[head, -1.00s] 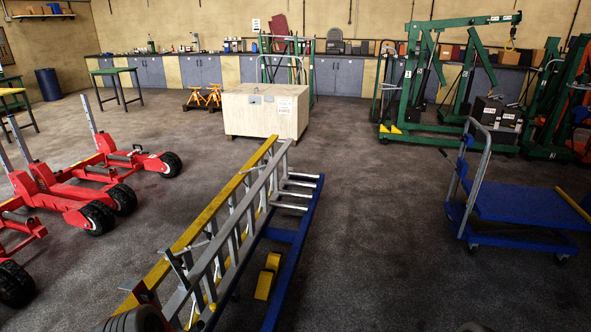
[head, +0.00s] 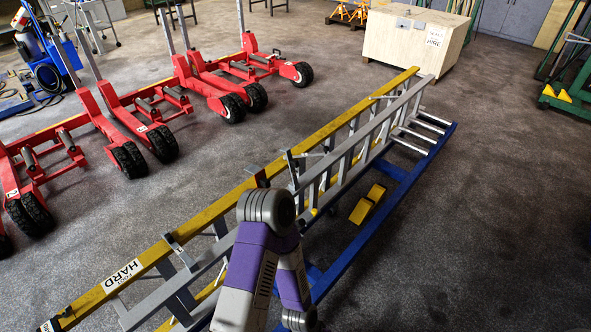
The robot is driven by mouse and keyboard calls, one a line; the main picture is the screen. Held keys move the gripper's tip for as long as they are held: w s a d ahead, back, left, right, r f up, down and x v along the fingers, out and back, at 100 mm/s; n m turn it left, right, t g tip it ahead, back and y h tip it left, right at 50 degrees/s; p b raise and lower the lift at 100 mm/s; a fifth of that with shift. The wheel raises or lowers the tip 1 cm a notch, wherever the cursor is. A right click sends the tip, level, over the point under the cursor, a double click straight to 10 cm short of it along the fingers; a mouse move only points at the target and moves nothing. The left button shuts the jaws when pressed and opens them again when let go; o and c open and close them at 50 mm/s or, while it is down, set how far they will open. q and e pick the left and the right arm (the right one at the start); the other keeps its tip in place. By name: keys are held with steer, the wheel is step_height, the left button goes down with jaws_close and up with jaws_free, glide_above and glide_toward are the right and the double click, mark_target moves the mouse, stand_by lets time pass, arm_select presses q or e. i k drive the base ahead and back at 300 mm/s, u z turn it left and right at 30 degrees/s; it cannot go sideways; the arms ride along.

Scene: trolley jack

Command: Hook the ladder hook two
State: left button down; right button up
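A long ladder with a yellow rail (head: 335,108) and grey rails and rungs (head: 345,155) lies along a blue frame (head: 395,180). Its near end runs toward the lower left. A small grey bracket (head: 180,250) lies across the yellow rail at the lower left. Another grey upright piece (head: 291,168) stands by the rails near the middle. I cannot tell which of these is ladder hook two, or whether either is hooked. A purple and white link of my arm covers part of the ladder at bottom centre. Neither gripper is in view.
Several red wheeled jacks (head: 200,90) stand to the left, with posts upright. A wooden crate (head: 418,38) stands beyond the ladder's far end. Yellow blocks (head: 367,205) lie by the blue frame.

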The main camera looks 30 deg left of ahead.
mark_target(290, 168)
steer(key=u, duration=0.55)
steer(key=k, duration=0.65)
steer(key=z, duration=0.15)
steer(key=i, duration=0.6)
steer(key=z, duration=0.95)
steer(key=i, duration=1.25)
steer(key=u, duration=1)
steer(key=i, duration=0.55)
steer(key=u, duration=0.6)
